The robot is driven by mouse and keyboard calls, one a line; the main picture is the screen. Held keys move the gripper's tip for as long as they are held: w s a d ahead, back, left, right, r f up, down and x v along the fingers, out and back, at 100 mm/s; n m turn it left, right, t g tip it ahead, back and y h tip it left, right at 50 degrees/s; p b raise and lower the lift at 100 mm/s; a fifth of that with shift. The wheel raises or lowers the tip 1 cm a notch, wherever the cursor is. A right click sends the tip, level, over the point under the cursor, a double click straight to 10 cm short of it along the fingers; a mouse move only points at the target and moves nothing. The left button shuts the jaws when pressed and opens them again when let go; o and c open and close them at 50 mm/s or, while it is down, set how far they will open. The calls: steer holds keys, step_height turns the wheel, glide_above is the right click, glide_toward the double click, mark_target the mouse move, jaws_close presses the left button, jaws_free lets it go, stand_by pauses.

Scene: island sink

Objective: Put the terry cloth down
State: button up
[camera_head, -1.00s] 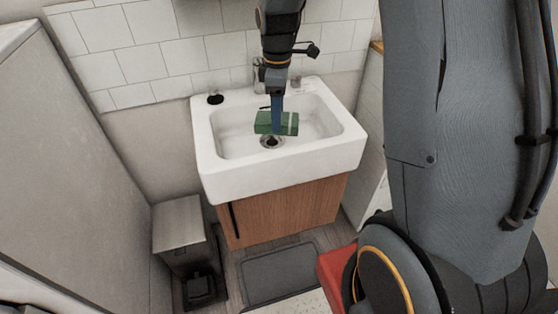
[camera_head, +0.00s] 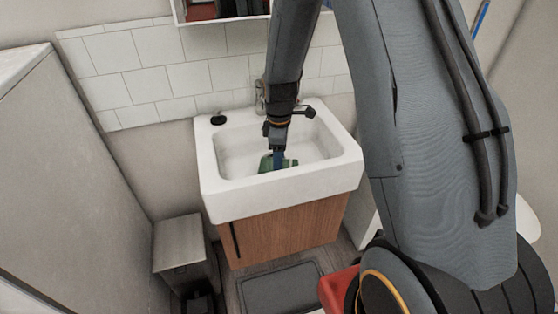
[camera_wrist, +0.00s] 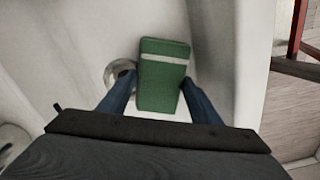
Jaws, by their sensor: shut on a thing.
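The terry cloth is a folded green block with a pale stripe; in the head view the cloth (camera_head: 267,163) is low inside the white sink (camera_head: 230,189). In the wrist view the cloth (camera_wrist: 162,88) lies between the two blue fingers. My gripper (camera_head: 279,160) is shut on it, and it also shows in the wrist view (camera_wrist: 160,102). The drain (camera_wrist: 118,74) is beside the cloth, partly hidden by a finger. I cannot tell whether the cloth touches the basin floor.
A faucet (camera_head: 261,96) stands at the sink's back edge, behind my arm. A dark round item (camera_head: 218,119) sits on the sink's back left corner. A wooden cabinet (camera_head: 285,232) is under the sink, and a grey bin (camera_head: 183,248) stands at left.

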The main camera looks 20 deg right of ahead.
steer(key=shift+f, duration=0.1)
steer(key=o, duration=1)
steer(key=shift+c, duration=0.2)
step_height(320, 180, up, 12)
steer(key=b, duration=0.2)
steer(key=s+m, duration=1.3)
steer(key=s, duration=0.7)
steer(key=shift+m, duration=0.3)
steer(key=shift+a, duration=0.1)
